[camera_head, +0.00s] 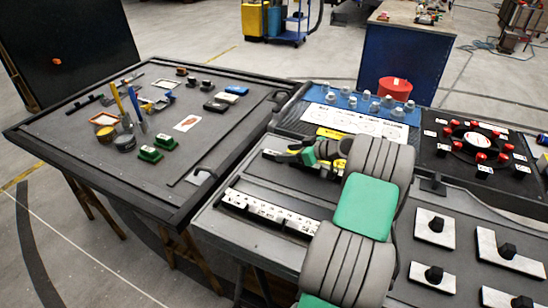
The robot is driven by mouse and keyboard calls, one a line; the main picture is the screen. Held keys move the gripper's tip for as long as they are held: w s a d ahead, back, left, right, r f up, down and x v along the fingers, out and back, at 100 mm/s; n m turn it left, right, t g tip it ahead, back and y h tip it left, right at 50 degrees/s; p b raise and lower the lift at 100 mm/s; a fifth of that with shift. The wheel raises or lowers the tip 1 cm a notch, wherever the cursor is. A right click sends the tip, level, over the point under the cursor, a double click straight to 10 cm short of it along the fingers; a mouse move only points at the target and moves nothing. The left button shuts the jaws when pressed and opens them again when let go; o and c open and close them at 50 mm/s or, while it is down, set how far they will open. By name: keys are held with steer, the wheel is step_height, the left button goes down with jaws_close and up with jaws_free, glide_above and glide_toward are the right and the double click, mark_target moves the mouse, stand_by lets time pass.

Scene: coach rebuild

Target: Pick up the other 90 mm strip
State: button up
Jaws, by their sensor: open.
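My gripper (272,155) is open, low over the grey bench, with its fingers pointing left. It is behind the white segmented rail (270,212) and in front of the yellow label (332,133). Nothing can be made out between the fingers. I cannot tell which piece is the 90 mm strip. Pale metal plates with black knobs lie at the right, among them one plate (433,228) and a longer one (510,254). My arm hides part of the bench.
The left table (60,140) holds green blocks (150,154), upright tools, cups and small dark parts. A blue rack (352,101) with pale knobs and a red tub (394,89) stand behind my gripper. A black board (455,150) with red knobs lies at the right.

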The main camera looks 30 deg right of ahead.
mark_target(274, 153)
steer(key=shift+s+d+f+t, duration=0.15)
steer(key=shift+d+t, duration=0.05)
steer(key=shift+d, duration=0.2)
steer(key=shift+s+d+f+t, duration=0.1)
steer(key=shift+d+t, duration=0.1)
steer(key=shift+d, duration=0.2)
steer(key=p+x, duration=0.1)
steer(key=x, duration=0.2)
steer(key=p+x, duration=0.1)
steer(key=x, duration=0.3)
steer(key=shift+w+a+f, duration=0.15)
steer(key=shift+a+f, duration=0.1)
steer(key=shift+a, duration=0.05)
jaws_close()
